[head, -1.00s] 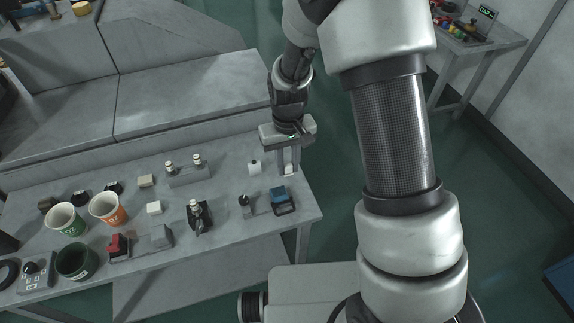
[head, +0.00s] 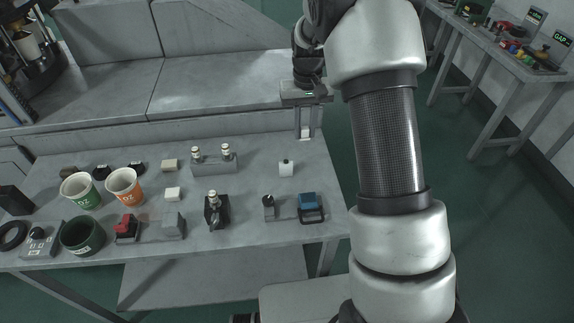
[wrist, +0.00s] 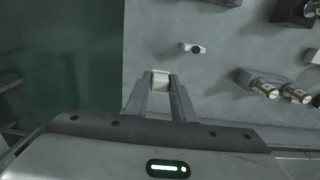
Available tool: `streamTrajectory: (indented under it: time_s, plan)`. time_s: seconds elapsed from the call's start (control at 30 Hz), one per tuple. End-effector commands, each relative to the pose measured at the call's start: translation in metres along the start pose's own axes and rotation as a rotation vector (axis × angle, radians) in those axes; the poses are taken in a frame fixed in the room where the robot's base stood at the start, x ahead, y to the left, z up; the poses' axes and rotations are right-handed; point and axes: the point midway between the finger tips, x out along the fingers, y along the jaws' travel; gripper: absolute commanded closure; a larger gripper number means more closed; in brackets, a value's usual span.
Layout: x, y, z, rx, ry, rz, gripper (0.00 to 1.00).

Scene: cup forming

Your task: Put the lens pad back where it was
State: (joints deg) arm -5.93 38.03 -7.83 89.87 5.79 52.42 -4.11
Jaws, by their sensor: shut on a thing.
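My gripper (head: 305,131) is above the table's far right part, fingers pointing down. It is shut on a small pale block, which I take for the lens pad (head: 305,136). In the wrist view the pad (wrist: 160,78) shows between the fingertips of my gripper (wrist: 160,88). A small white piece with a dark top (head: 286,169) stands on the table, nearer the front and slightly left of the gripper. It also shows in the wrist view (wrist: 188,48), apart from the fingers. The exact height of the pad above the table is hard to tell.
A grey fixture with two knobs (head: 207,167) stands left of the gripper. Cups (head: 124,187) and small blocks (head: 173,194) fill the left. The grey table (head: 260,222) ends at the right; floor lies beyond.

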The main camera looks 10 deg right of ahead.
Motion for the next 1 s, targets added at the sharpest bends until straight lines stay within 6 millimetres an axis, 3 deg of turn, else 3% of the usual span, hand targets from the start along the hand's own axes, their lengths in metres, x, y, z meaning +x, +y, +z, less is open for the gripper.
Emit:
streamTrajectory:
  time_s: [0.3, 0.53, 0.7, 1.0]
  plan:
    - [0.050, 0.003, -0.001, 0.007, -0.004, 0.001, 0.95]
    - [0.069, 0.003, -0.001, 0.006, -0.003, 0.000, 0.95]
    - [0.094, 0.003, -0.001, 0.006, -0.004, 0.000, 0.95]
    - [0.099, 0.003, -0.001, 0.006, 0.000, 0.000, 0.95]
